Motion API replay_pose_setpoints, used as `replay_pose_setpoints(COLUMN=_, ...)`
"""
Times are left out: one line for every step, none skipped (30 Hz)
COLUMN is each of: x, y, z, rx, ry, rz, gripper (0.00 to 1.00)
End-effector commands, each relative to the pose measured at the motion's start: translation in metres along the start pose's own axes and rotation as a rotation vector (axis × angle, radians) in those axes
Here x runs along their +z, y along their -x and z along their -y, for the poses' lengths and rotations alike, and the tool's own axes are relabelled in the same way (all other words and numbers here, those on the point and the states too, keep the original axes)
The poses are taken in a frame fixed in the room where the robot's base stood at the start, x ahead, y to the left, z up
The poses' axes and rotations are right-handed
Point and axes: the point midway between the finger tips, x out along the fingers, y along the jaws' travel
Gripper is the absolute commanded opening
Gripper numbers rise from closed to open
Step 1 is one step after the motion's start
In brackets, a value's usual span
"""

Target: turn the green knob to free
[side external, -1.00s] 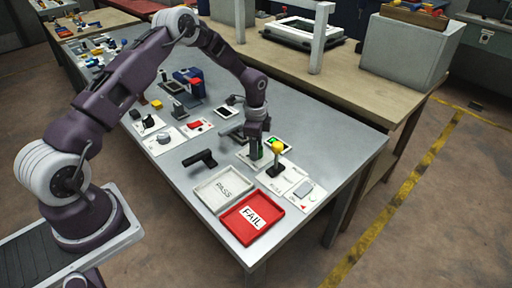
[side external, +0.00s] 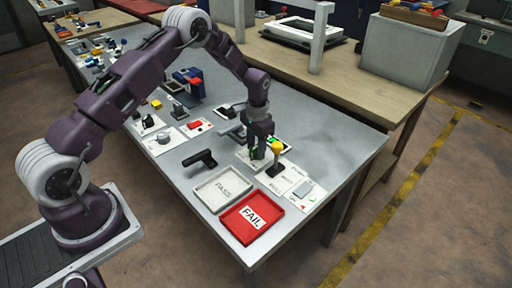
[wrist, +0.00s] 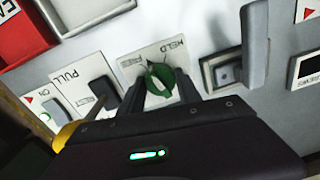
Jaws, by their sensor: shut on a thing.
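The green knob (wrist: 160,84) stands on a white plate (wrist: 132,66) marked HELD and FREE in the wrist view. My gripper (wrist: 161,92) has one dark finger on each side of it and is shut on it. A pale edge shows on the knob between the fingers. I cannot tell exactly which mark the knob points to. In the side view my gripper (side external: 260,155) is down at the panel, just left of the yellow-topped plunger, and it mostly hides the knob.
The yellow-topped plunger (side external: 276,150) stands close to my gripper's right. A black handle (side external: 200,159) lies to the left. The white PASS tray (side external: 222,188) and red FAIL tray (side external: 251,217) sit nearer the front edge. The table's right side is clear.

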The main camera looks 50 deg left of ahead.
Motion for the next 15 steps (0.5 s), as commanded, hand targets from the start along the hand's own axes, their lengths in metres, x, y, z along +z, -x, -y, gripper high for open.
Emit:
replay_pose_setpoints(x=-0.0003, y=0.0005, z=0.0001, rx=-0.001, ry=0.036, rz=0.001, gripper=0.00)
replay_pose_setpoints(x=-0.0004, y=0.0005, z=0.0001, rx=-0.001, ry=0.061, rz=0.002, gripper=0.00)
replay_pose_setpoints(x=-0.0004, y=0.0006, z=0.0000, rx=-0.001, ry=0.091, rz=0.003, gripper=0.00)
replay_pose_setpoints(x=-0.0005, y=0.0006, z=-0.0001, rx=-0.001, ry=0.114, rz=0.004, gripper=0.00)
replay_pose_setpoints(x=-0.0006, y=0.0006, z=-0.0002, rx=-0.001, ry=0.134, rz=0.005, gripper=0.00)
replay_pose_setpoints(x=-0.0007, y=0.0006, z=-0.0002, rx=-0.001, ry=0.162, rz=0.006, gripper=0.00)
replay_pose_setpoints(x=-0.0007, y=0.0006, z=-0.0001, rx=-0.001, ry=0.182, rz=0.007, gripper=0.00)
replay_pose_setpoints(x=-0.0006, y=0.0006, z=0.0002, rx=-0.001, ry=0.200, rz=0.008, gripper=0.00)
replay_pose_setpoints(x=-0.0006, y=0.0006, z=0.0003, rx=-0.001, ry=0.223, rz=0.009, gripper=0.00)
replay_pose_setpoints(x=-0.0007, y=0.0006, z=0.0002, rx=-0.001, ry=0.239, rz=0.009, gripper=0.00)
replay_pose_setpoints(x=-0.0008, y=0.0006, z=0.0001, rx=-0.001, ry=0.253, rz=0.010, gripper=0.00)
replay_pose_setpoints(x=-0.0009, y=0.0006, z=0.0000, rx=0.000, ry=0.272, rz=0.010, gripper=0.00)
replay_pose_setpoints(x=-0.0009, y=0.0006, z=0.0000, rx=-0.001, ry=0.284, rz=0.011, gripper=0.00)
replay_pose_setpoints(x=-0.0009, y=0.0006, z=0.0001, rx=-0.001, ry=0.295, rz=0.011, gripper=0.00)
replay_pose_setpoints(x=-0.0009, y=0.0006, z=0.0002, rx=-0.001, ry=0.309, rz=0.012, gripper=0.00)
